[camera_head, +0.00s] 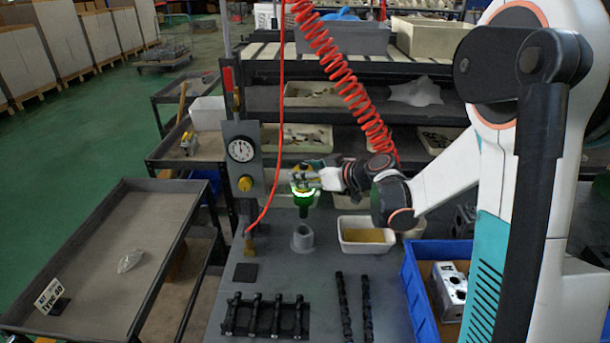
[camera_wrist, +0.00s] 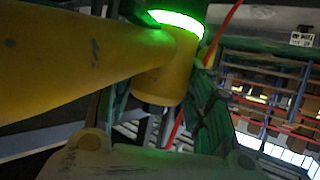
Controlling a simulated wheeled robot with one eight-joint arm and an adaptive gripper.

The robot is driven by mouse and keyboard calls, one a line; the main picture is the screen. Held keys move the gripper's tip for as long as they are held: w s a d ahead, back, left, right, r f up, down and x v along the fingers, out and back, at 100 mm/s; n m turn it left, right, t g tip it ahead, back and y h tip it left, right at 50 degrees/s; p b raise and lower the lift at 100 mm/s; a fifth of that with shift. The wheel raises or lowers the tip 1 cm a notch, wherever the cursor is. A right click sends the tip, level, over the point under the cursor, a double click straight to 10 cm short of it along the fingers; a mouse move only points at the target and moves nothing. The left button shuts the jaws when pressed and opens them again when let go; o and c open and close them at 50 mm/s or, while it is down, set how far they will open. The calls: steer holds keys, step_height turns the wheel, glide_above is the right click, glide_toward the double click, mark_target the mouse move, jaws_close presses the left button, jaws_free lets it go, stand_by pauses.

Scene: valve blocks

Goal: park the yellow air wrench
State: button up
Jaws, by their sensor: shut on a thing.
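The yellow air wrench shows large in the wrist view (camera_wrist: 90,58), with a lit green ring round its round body. In the head view the wrench (camera_head: 303,199) hangs upright, its glowing ring just under my gripper and its dark lower end pointing down. My gripper (camera_head: 304,179) is shut on the wrench; its fingers also flank the yellow body in the wrist view (camera_wrist: 168,98). Below the wrench a grey round holder (camera_head: 302,239) stands on the bench (camera_head: 328,276). The wrench's lower end appears above the holder, apart from it. My fingers hide part of the wrench.
A gauge panel (camera_head: 242,160) stands left of the wrench, and a red coiled hose (camera_head: 345,75) hangs behind. A white bin (camera_head: 366,245) sits right of the holder. A black rack (camera_head: 265,318), dark bars (camera_head: 343,306) and a blue crate (camera_head: 415,293) are nearer.

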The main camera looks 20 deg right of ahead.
steer(key=b, duration=0.4)
glide_above(306, 207)
steer(key=w, duration=0.2)
steer(key=shift+w+d+f, duration=0.1)
steer(key=shift+d+f, duration=0.05)
steer(key=shift+f, duration=1.05)
steer(key=shift+w+d+f, duration=0.1)
steer(key=shift+f, duration=1.1)
steer(key=shift+f+b, duration=3)
steer(key=shift+f, duration=0.45)
steer(key=o, duration=1.6)
steer(key=shift+s, duration=0.1)
steer(key=v, duration=1.2)
